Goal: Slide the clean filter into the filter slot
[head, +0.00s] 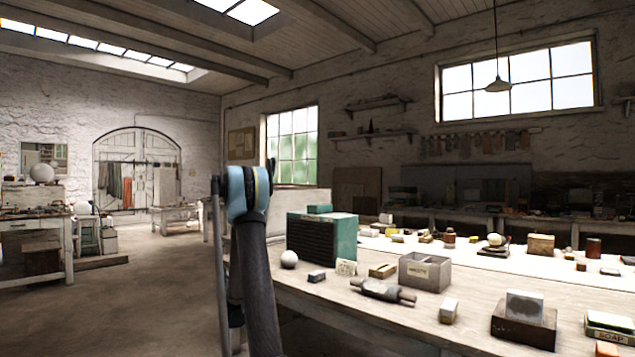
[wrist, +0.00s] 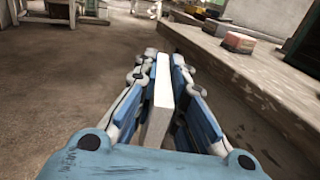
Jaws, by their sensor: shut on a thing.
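My gripper (wrist: 163,72) is shut on a thin white slab, which looks like the clean filter (wrist: 158,104), in the wrist view. The slab stands on edge between the blue fingers, over the floor beside the bench. In the head view my arm rises left of the bench; the gripper and slab cannot be made out there. A teal box with a dark louvred front (head: 308,240) stands at the bench's left end, a smaller green block on top. Which opening is the filter slot cannot be told.
The bench (head: 405,312) holds a grey divided tray (head: 425,272), a rolling-pin-like tool (head: 383,291), a white ball (head: 289,259) and a brown block with a grey slab (head: 524,325). The bench edge runs close right of my gripper. Open floor (head: 150,290) lies left.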

